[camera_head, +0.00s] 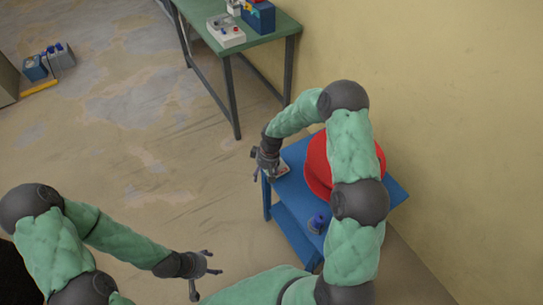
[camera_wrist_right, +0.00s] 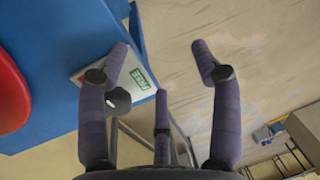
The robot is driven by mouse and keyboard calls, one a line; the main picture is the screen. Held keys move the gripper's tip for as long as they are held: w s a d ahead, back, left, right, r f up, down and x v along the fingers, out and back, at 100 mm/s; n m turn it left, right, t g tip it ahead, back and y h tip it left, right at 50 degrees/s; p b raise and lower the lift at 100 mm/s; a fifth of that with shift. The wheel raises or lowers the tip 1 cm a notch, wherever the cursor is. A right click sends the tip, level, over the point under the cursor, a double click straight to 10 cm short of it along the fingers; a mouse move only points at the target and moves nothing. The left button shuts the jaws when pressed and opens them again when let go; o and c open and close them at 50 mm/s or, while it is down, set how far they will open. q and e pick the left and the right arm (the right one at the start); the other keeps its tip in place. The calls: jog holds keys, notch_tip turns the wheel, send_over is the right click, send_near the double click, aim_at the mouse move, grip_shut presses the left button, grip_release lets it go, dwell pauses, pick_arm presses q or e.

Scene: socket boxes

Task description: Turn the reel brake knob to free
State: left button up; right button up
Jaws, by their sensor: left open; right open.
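A red reel (camera_head: 318,165) sits on a blue stand (camera_head: 287,191); my right arm covers much of it. At the stand's edge is a small white plate (camera_head: 284,169) with a green mark. In the right wrist view the plate (camera_wrist_right: 148,98) bears a green "FREE" label (camera_wrist_right: 140,78). A dark round part with a pale rim (camera_wrist_right: 118,101), perhaps the knob, shows by the plate, partly behind a finger; its setting cannot be read. My right gripper (camera_head: 256,167) is open beside the plate, its fingers (camera_wrist_right: 160,60) spread and empty. My left gripper (camera_head: 202,271) is open and empty over the floor.
A blue cylindrical item (camera_head: 318,222) stands on the stand's near part. A green table (camera_head: 268,29) at the back holds a white box (camera_head: 226,32) and a blue box (camera_head: 258,15). Containers (camera_head: 47,62) stand at the far left. The middle floor is clear; a wall bounds the right.

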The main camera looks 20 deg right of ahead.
jog(key=w+d+r+n+h+p, duration=0.1)
jog(key=w+d+r+h, duration=0.1)
jog(key=w+d+r, duration=0.45)
jog(key=f+b, duration=0.1)
jog(key=f, duration=0.5)
jog(key=s+f+b, duration=0.1)
jog(key=f, duration=0.2)
jog(key=shift+d+b, duration=0.3)
jog(key=shift+d, duration=0.05)
jog(key=shift+s, duration=0.1)
jog(key=c, duration=1.1)
